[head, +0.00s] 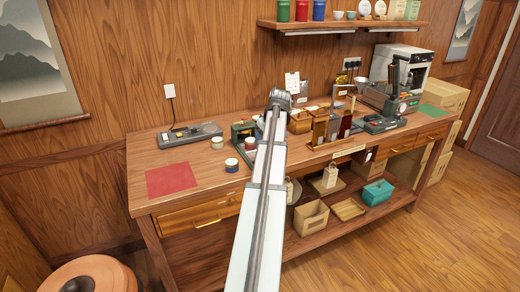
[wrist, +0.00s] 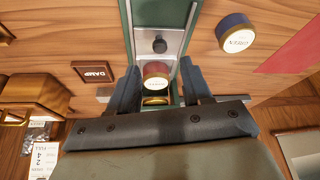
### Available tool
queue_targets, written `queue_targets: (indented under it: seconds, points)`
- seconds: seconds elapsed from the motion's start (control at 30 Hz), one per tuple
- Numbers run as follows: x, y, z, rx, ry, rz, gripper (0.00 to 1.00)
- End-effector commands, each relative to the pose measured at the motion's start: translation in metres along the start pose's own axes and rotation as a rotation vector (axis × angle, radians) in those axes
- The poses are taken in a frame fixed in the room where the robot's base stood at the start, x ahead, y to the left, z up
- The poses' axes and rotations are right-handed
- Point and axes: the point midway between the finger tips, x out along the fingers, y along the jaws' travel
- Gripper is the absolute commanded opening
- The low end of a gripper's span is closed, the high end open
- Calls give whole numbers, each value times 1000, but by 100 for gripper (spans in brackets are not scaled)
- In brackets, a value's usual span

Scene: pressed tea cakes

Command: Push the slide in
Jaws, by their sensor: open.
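In the wrist view, a pale metal slide (wrist: 173,19) with a black knob (wrist: 159,45) lies in a green frame (wrist: 127,25). A round tin with a red band and white label (wrist: 156,74) sits at the near end of the slide, with a gold rim or piece (wrist: 155,100) below it. My gripper (wrist: 159,82) is open, with one dark finger on each side of the tin; I cannot tell whether they touch it. The knob is beyond the fingertips. In the head view the green frame (head: 240,131) shows beside my arm, which hides the fingers and the slide.
A blue tin marked GREEN (wrist: 236,32) stands right of the frame, near a red mat (wrist: 297,48). In the head view, a grey device (head: 190,135) stands at the back left of the bench.

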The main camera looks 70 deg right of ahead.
Motion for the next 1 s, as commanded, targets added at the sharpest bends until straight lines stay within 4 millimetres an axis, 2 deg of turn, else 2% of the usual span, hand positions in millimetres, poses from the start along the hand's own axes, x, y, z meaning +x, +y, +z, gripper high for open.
queue_targets:
  seconds: [0.2,0.4,0.6,0.87,1.0]
  points:
    - [35,0,0,-1,-1,-2,49]
    - [55,0,0,-1,0,-1,49]
    - [64,0,0,-1,0,0,49]
    - [64,0,0,-1,1,0,49]
    - [64,0,0,-1,1,0,38]
